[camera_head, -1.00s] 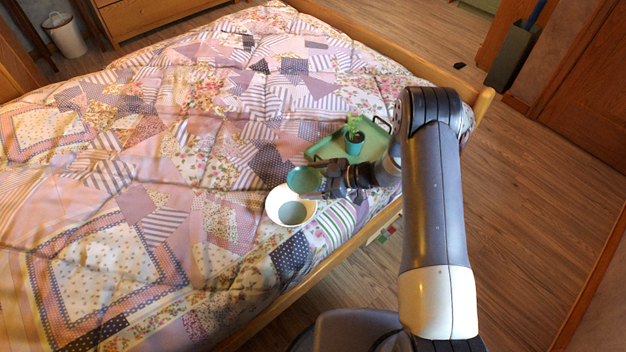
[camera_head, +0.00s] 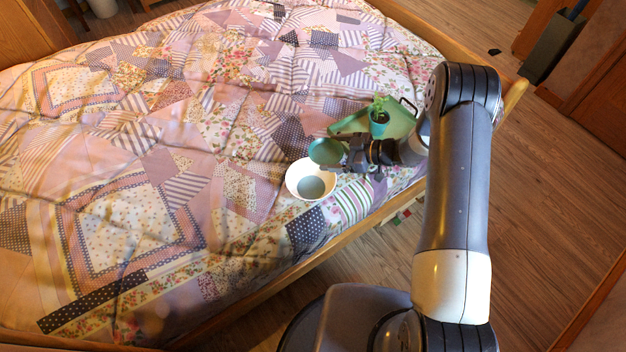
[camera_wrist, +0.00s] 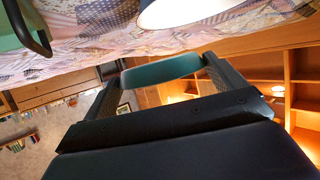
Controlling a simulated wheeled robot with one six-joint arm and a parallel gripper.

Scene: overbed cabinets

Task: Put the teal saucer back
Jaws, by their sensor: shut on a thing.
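The teal saucer (camera_head: 325,151) is held by my gripper (camera_head: 340,152) above the bed, just behind the white bowl in the head view. In the wrist view the saucer (camera_wrist: 160,70) shows as a teal band between the two dark fingers of my gripper (camera_wrist: 160,74), which are shut on it. The white bowl (camera_head: 294,183) has a grey-blue inside bottom and rests on the quilt near the bed's edge. Part of the bowl (camera_wrist: 185,10) also shows at the top of the wrist view. The saucer's underside and any contact with the bowl cannot be told.
The patchwork quilt (camera_head: 150,220) to the left is clear. A wooden bed rail (camera_head: 300,272) runs along the near edge.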

